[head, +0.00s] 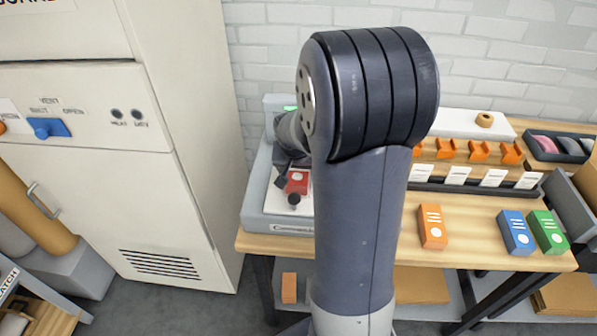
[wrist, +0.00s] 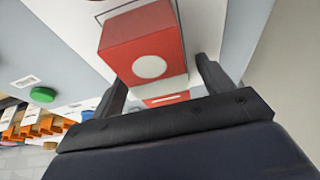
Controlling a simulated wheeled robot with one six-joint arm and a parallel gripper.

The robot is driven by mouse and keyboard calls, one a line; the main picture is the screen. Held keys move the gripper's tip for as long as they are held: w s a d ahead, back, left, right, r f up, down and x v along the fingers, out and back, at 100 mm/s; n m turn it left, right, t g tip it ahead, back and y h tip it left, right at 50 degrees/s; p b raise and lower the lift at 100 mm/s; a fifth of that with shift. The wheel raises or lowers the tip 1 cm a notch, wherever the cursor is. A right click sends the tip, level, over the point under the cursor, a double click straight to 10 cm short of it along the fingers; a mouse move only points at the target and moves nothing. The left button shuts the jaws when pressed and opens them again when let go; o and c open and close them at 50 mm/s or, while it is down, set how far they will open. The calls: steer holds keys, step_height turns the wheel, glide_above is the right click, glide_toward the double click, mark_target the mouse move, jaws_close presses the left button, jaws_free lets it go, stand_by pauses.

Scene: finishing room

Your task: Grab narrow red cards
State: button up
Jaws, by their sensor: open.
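A small red box (head: 297,182) with a white dot lies on the white top of a grey bench device (head: 275,224), left of my arm. In the wrist view the red box (wrist: 145,45) shows large, with its white dot facing my gripper. A second red patch with a white bar shows below it; I cannot tell if it is part of the same box. My gripper (wrist: 165,88) is open, its dark fingers apart on either side of the box's near end. In the head view my gripper (head: 287,187) is at the box, partly hidden by my arm.
Orange (head: 432,226), blue (head: 516,232) and green (head: 547,231) boxes stand on the wooden bench (head: 465,215) to the right. Behind them is a rack with orange holders (head: 478,151). A tall pale cabinet (head: 180,130) stands close on the left.

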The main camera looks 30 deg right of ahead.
steer(key=c, duration=1.2)
steer(key=shift+c, duration=0.3)
steer(key=shift+r, duration=0.15)
